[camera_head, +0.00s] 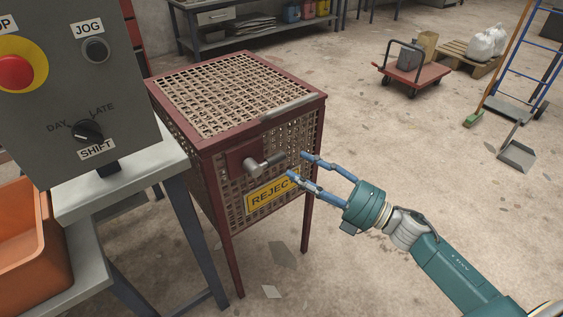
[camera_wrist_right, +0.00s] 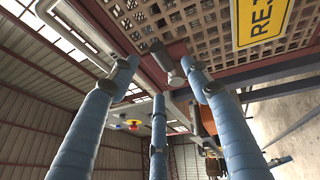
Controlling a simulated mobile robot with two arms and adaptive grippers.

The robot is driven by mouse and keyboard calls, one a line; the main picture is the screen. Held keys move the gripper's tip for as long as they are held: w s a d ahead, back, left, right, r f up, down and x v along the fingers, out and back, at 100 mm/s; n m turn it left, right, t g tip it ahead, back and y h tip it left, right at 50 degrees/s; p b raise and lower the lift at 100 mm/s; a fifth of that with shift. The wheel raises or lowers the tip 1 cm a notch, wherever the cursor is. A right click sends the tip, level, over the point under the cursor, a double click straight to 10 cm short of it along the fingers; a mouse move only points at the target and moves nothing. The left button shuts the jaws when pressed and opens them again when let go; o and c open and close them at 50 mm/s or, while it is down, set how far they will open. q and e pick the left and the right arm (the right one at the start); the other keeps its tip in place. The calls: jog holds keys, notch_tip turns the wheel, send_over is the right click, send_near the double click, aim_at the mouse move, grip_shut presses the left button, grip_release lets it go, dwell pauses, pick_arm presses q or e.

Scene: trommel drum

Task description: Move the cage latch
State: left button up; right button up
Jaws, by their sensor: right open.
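The cage latch (camera_head: 256,168) is a grey metal bolt with a short handle on a dark red plate, on the front of the red-framed mesh reject cage (camera_head: 312,150). My right gripper (camera_head: 297,164) is open and empty, just right of the latch, with its blue fingers pointing at it. In the right wrist view the latch (camera_wrist_right: 166,60) shows ahead between the spread fingertips of the right gripper (camera_wrist_right: 160,78). I see no contact between fingers and latch. My left gripper is out of view.
A yellow reject sign (camera_head: 268,192) is on the cage front, below the latch. A grey control box (camera_head: 65,60) on a grey stand and an orange bin (camera_head: 30,240) are at the left. The floor right of the cage is clear up to a red cart (camera_head: 412,78).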

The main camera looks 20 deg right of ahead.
aim_at(279, 160)
jog(key=x, duration=0.6)
jog(key=shift+w, duration=0.1)
jog(key=shift+c, duration=0.4)
grip_shut()
